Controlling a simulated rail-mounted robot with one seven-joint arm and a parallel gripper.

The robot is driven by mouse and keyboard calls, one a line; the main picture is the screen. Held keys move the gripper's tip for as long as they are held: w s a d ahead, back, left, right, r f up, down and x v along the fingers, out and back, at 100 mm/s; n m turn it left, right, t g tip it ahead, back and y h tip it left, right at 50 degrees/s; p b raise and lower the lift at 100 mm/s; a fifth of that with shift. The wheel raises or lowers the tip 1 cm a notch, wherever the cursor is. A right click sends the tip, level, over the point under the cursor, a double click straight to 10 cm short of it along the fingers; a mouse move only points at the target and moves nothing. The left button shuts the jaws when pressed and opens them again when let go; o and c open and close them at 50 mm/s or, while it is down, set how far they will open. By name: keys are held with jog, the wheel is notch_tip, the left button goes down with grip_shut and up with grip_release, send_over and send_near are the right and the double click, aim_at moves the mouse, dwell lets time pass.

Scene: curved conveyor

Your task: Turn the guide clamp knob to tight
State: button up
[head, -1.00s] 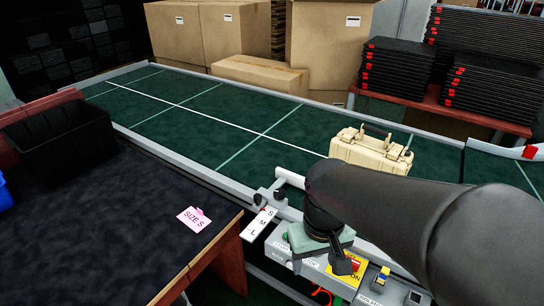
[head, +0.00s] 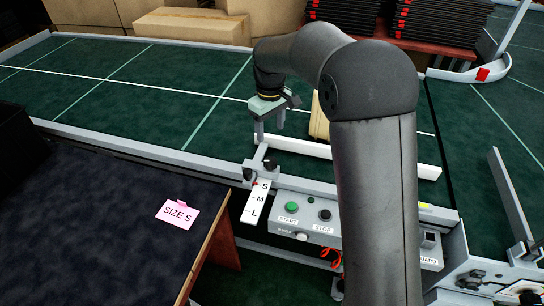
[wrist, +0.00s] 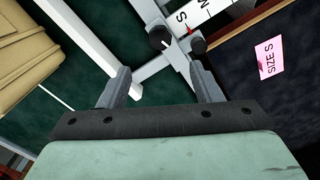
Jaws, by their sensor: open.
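Two black knobs sit by the guide at the belt's near edge, one on the guide bracket (head: 270,163) and one beside the scale (head: 247,174). They also show in the wrist view, at the bracket (wrist: 158,36) and by the scale (wrist: 198,45). I cannot tell which is the clamp knob or how tight it is. The white S-M-L scale (head: 256,203) has a red mark near S. The white guide bar (head: 390,164) lies over the belt. My gripper (wrist: 160,70) is open and empty, pointing down above the guide, apart from both knobs.
A pink "SIZE S" note (head: 177,214) lies on the dark table (head: 110,225). A control box (head: 305,210) with start and stop buttons stands right of the scale. A tan case (wrist: 28,50) is on the green belt (head: 180,90), partly behind my arm.

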aim_at(271, 161)
notch_tip(271, 161, down, 13)
jog(key=shift+r+p, duration=0.2)
jog(key=shift+p, duration=0.2)
jog(key=c, duration=1)
